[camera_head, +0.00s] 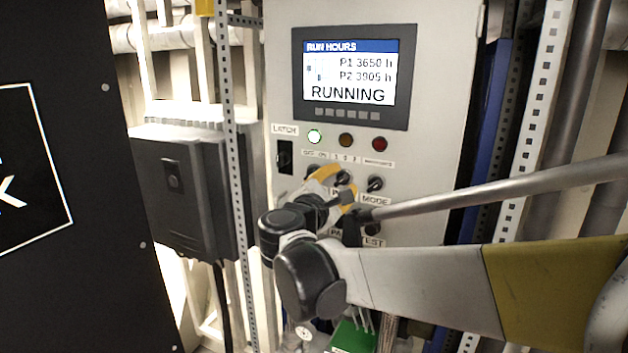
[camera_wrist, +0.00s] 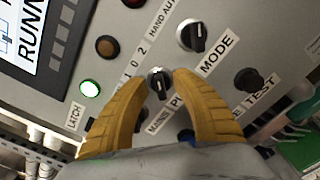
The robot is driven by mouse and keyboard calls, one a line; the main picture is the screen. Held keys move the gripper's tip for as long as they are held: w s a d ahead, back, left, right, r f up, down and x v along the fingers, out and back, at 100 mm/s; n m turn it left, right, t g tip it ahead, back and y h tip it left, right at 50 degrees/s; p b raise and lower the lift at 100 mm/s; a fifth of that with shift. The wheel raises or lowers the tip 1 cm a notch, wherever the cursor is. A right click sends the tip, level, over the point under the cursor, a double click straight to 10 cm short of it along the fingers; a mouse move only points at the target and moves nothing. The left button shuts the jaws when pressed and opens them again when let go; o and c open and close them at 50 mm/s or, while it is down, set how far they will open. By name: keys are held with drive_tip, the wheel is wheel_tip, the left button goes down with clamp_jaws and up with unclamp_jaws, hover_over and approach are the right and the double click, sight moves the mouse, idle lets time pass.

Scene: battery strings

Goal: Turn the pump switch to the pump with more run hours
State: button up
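The panel display (camera_head: 349,78) reads RUN HOURS, P1 3650 h, P2 3905 h and RUNNING. The pump switch (camera_head: 343,177) is a small dark knob under the marks 1 0 2. It also shows in the wrist view (camera_wrist: 158,84), with a pale mark on its edge towards the 1 0 2 label; its exact setting is hard to tell. My gripper (camera_wrist: 160,79) is open, with one yellow fingertip on each side of this knob. I cannot tell whether either fingertip touches it. In the head view my gripper (camera_head: 337,184) partly covers the label below the knob.
The MODE knob (camera_wrist: 191,36) sits close beside the right finger, and the TEST knob (camera_wrist: 249,80) is farther right. A lit green lamp (camera_wrist: 90,88), an amber lamp (camera_wrist: 107,46) and a red lamp (camera_head: 379,144) are above. A latch switch (camera_head: 285,157) is at left.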

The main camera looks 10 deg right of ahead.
drive_tip(key=v, duration=1.1)
drive_tip(key=shift+s+a, duration=0.15)
drive_tip(key=shift+s, duration=0.1)
drive_tip(key=shift+f, duration=0.1)
drive_tip(key=s+d+f+m+g+y+b, duration=0.1)
drive_tip(key=s+d+f+m+g+b, duration=0.25)
drive_tip(key=f, duration=0.55)
drive_tip(key=s+d+f+m+g+y+b, duration=0.1)
drive_tip(key=s+d+f+m+y+b, duration=0.2)
drive_tip(key=f+b, duration=0.55)
drive_tip(key=s+d+f+m+g+b, duration=0.2)
drive_tip(key=s+d+f+b, duration=0.15)
drive_tip(key=f, duration=0.75)
drive_tip(key=s+a+f+m+y+b, duration=0.1)
drive_tip(key=s+f+m+y+b, duration=0.1)
drive_tip(key=f, duration=0.5)
drive_tip(key=s+a+f+m+y+b, duration=0.1)
drive_tip(key=s+f+m+y+b, duration=0.1)
drive_tip(key=s+f+m+b, duration=0.2)
drive_tip(key=s+a+f+m+y+b, duration=0.1)
drive_tip(key=s+f+m+b, duration=0.3)
drive_tip(key=f+b, duration=0.4)
wheel_tip(320, 180, down, 2)
drive_tip(key=shift+f+m+g+y, duration=0.1)
drive_tip(key=shift+m+g+y, duration=0.4)
drive_tip(key=shift+y, duration=0.3)
